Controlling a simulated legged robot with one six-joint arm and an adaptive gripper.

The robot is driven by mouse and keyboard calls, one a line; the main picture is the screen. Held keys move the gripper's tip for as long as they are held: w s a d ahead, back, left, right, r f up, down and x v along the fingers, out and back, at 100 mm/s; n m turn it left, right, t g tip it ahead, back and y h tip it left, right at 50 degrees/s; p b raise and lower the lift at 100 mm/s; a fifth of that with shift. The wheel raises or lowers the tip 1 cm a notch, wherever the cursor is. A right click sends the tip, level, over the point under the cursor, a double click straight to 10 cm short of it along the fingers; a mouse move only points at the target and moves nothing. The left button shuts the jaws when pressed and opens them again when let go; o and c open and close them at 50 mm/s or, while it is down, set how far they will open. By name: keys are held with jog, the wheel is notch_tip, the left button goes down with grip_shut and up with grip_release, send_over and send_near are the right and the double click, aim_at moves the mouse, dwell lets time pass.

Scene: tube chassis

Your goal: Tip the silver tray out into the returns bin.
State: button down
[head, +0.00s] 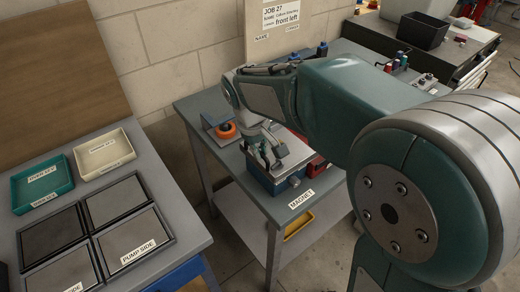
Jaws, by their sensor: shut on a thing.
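My gripper (264,155) is small in the head view, at the far end of my arm. It points down over a blue block (285,183) with a grey top, on a grey bench, behind a label reading MAGNET. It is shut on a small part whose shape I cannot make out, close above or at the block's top. I cannot pick out a silver tray for certain. No bin carries a readable returns label. A red container (318,166) stands right of the block, partly hidden by my arm. A black open bin (423,31) stands at the back right.
An orange round thing (225,130) sits left of my gripper. A yellow tray (310,216) is on the lower shelf.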

jog(key=shift+w+d+r+g+y, duration=0.15)
jog(key=shift+w+d+r+y, duration=0.2)
jog(key=shift+r, duration=0.25)
jog(key=shift+w+d+r+g+y, duration=0.15)
jog(key=shift+w+d+r+y, duration=0.15)
jog(key=shift+r, duration=0.25)
jog(key=w+d+r+g+y, duration=0.3)
jog(key=w+d+r+y, duration=0.1)
jog(key=d, duration=0.3)
jog(key=shift+w+d+r, duration=0.35)
jog(key=shift+w+r, duration=0.05)
jog(key=shift+w, duration=0.1)
jog(key=shift+f, duration=0.1)
jog(key=c, duration=0.7)
grip_release()
jog(key=shift+w, duration=0.1)
jog(key=shift+d, duration=0.1)
jog(key=shift+r, duration=0.2)
